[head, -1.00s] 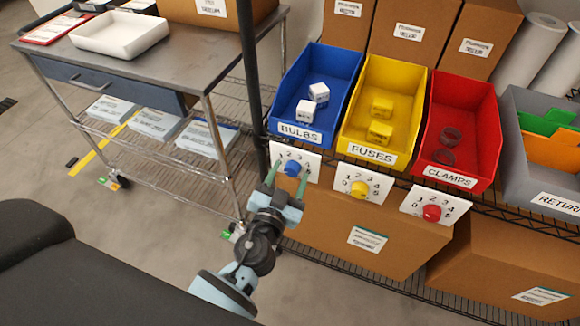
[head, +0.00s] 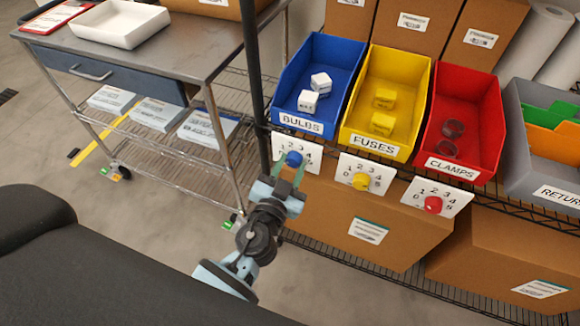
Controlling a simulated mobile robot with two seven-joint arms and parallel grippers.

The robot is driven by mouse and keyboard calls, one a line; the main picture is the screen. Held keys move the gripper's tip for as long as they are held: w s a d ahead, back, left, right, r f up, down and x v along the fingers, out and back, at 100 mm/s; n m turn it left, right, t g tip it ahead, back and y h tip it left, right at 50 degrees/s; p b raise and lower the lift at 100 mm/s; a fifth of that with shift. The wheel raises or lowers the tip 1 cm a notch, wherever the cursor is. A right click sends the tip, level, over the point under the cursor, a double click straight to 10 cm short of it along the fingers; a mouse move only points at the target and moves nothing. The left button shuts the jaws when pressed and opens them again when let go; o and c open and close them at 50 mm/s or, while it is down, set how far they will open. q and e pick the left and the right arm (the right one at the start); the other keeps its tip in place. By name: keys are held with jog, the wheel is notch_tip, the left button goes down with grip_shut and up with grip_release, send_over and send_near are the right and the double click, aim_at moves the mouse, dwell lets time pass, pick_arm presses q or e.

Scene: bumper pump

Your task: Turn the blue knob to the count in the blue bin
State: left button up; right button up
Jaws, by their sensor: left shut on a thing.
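The blue bin (head: 346,58), labelled BULBS, stands on the wire shelf and holds two white boxes (head: 314,92). The blue knob (head: 294,159) sits on a white number plate (head: 311,147) below the bin. My left gripper (head: 288,170) is at the knob, with its fingers on either side of it and shut on it. The knob's pointer and part of the dial are too small or covered to read. My right gripper is not in view.
A yellow FUSES bin (head: 408,75) with a yellow knob (head: 361,181) and a red CLAMPS bin (head: 481,100) with a red knob (head: 433,205) are to the right. A dark post (head: 253,80) and a metal cart (head: 190,55) stand left of my gripper.

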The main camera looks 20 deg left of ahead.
pick_arm(q)
jog(key=shift+m, duration=0.3)
jog(key=m+b, duration=0.1)
jog(key=m, duration=0.2)
jog(key=shift+m+b, duration=0.35)
jog(key=shift+m, duration=0.05)
jog(key=m, duration=0.3)
jog(key=shift+a+m+b, duration=0.1)
jog(key=shift+m+b, duration=0.25)
jog(key=shift+m, duration=0.05)
jog(key=m, duration=0.2)
jog(key=shift+r+m+t, duration=0.1)
jog(key=shift+m+t, duration=0.2)
jog(key=shift+m, duration=0.1)
jog(key=m, duration=0.2)
jog(key=shift+r+m+h, duration=0.1)
jog(key=shift+m+h, duration=0.2)
jog(key=shift+h, duration=0.1)
jog(key=shift+a+m, duration=0.1)
jog(key=shift+m, duration=1)
